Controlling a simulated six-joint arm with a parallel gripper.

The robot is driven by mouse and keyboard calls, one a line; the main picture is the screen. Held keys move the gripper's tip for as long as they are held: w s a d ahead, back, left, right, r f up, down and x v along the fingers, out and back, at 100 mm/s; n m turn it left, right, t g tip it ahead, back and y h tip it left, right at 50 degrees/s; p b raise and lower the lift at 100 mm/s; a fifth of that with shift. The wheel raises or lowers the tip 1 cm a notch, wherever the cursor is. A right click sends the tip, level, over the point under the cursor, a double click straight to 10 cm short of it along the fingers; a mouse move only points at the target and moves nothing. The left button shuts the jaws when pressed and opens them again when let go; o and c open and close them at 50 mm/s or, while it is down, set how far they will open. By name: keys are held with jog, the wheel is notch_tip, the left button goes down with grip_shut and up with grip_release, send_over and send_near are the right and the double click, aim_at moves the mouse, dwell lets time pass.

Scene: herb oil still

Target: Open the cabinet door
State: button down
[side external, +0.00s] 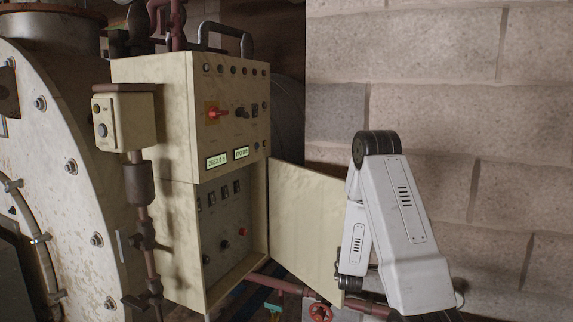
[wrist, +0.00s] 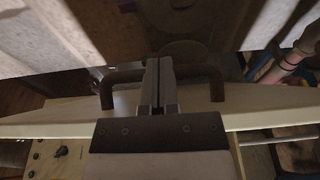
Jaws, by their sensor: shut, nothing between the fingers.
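The cream cabinet (side external: 190,120) stands left of centre in the side external view. Its lower door (side external: 305,220) is swung well open to the right, baring the lower compartment's grey panel (side external: 225,215) of switches and knobs. In the wrist view, the door (wrist: 70,118) runs across the frame as a pale strip with a dark bar handle (wrist: 107,92). My gripper (wrist: 158,75) is shut and empty, its fingers lying across the handle's middle; whether they touch it is unclear. In the side external view, my gripper's fingers are hidden.
A large riveted round vessel (side external: 60,130) fills the left. A small control box (side external: 122,120) on a pipe stands close to the cabinet's left side. A block wall (side external: 430,60) is behind on the right. Red pipes and a valve wheel (side external: 320,312) lie below the door.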

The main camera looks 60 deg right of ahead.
jog(key=shift+w+a+r+t, duration=0.1)
jog(key=shift+w+r+t, duration=0.05)
jog(key=shift+w+t, duration=0.2)
jog(key=v, duration=0.8)
jog(key=shift+s, duration=0.2)
notch_tip(320, 180, up, 5)
jog(key=w+g+h, duration=0.2)
jog(key=g, duration=0.9)
jog(key=w+a+f+n+g+y, duration=0.2)
jog(key=w+a+n+g+y, duration=0.1)
jog(key=w+a+n, duration=0.6)
jog(key=w+a+y, duration=0.1)
jog(key=w+a, duration=0.1)
jog(key=w, duration=0.2)
jog(key=shift+w+f+y, duration=0.2)
jog(key=shift+f+y, duration=0.1)
jog(key=shift+f, duration=0.05)
